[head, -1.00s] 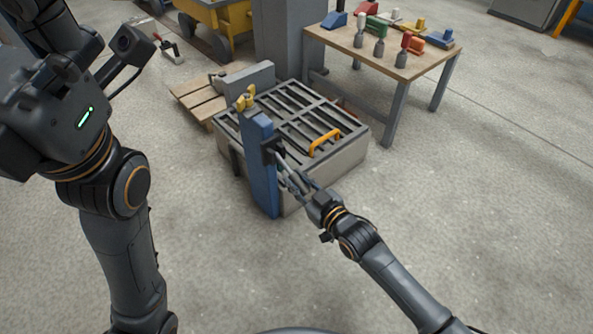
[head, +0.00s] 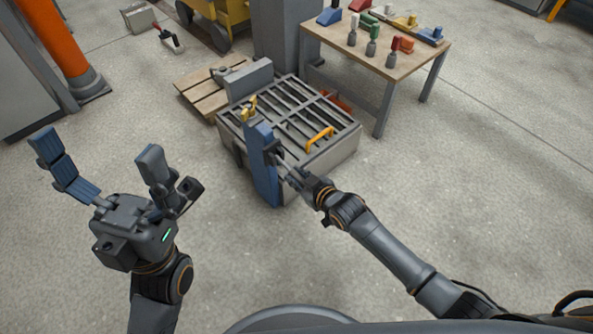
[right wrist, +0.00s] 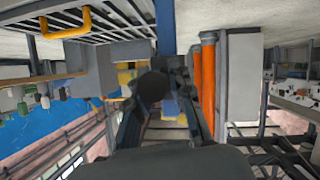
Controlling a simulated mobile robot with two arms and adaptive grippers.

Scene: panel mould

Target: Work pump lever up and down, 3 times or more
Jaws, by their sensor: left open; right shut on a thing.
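The pump stands as a blue post (head: 264,180) at the near left side of the grated grey mould (head: 300,120). A dark bracket sits on the post's side. My right gripper (head: 282,168) reaches this bracket and is shut on the pump lever. In the right wrist view, a dark round end of the lever (right wrist: 152,88) shows between the two fingers; the rest of the lever is mostly hidden. Its exact tilt is hard to tell. My left gripper (head: 98,160) is open and empty, fingers spread, over the floor at lower left.
A table (head: 395,65) with coloured tools stands behind right. A wooden pallet (head: 202,92) lies behind left. The floor in front is clear.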

